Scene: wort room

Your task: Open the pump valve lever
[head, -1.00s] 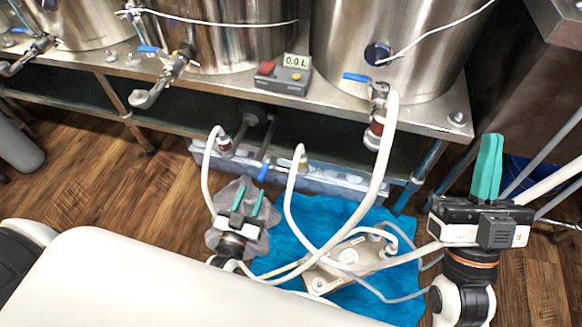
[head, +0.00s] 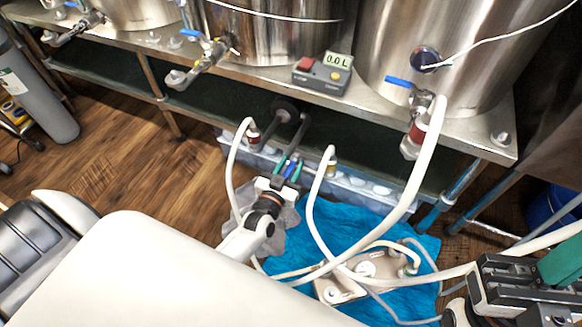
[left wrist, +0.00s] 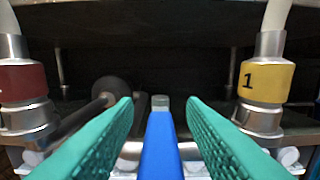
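The blue pump valve lever (head: 291,169) points toward me below the bench's front edge, between a hose with a red coupling and a hose with a yellow one. It also shows in the left wrist view (left wrist: 160,145), upright in the middle. My left gripper (head: 286,166) is open, its green fingers on either side of the lever. The left wrist view (left wrist: 160,130) shows a gap between each finger and the lever. The valve body is mostly hidden. My right gripper (head: 562,262) is at the right edge, away from the lever; its finger gap cannot be made out.
The red-banded coupling (left wrist: 22,84) and the yellow coupling marked 1 (left wrist: 265,84) flank my left gripper. White hoses loop over the blue cloth (head: 310,236) and a beige plate (head: 345,285). A control box (head: 322,76) reading 0.0 L stands on the steel bench (head: 275,82).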

